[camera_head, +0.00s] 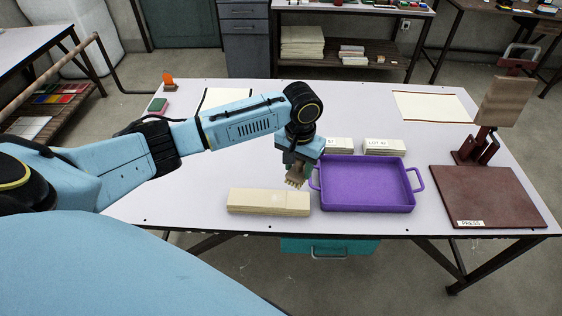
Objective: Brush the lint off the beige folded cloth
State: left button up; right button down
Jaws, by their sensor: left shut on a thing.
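The beige folded cloth (268,202) lies flat near the front edge of the white table, left of the purple tray. My left gripper (297,162) points down above the cloth's right end and is shut on a small brush (296,181) with pale bristles. The bristles hang just behind and above the cloth's right end; I cannot tell whether they touch it. No lint can be made out on the cloth at this size. My right gripper is not in view.
The purple tray (366,184) is empty, close to the right of the brush. Labelled cloth stacks (384,147) stand behind it. A dark red press (487,197) stands at the right. A green block (158,105) and orange item (168,79) sit far left.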

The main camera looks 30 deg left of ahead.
pick_arm(q)
jog(key=a+f, duration=0.4)
jog(key=f, duration=0.1)
jog(key=b, duration=0.6)
send_over(284, 199)
notch_tip(284, 199, down, 6)
jog(key=shift+f, duration=0.1)
jog(key=shift+f, duration=0.15)
jog(key=shift+f+b, duration=0.4)
jog(key=shift+f, duration=0.45)
dwell(0.4)
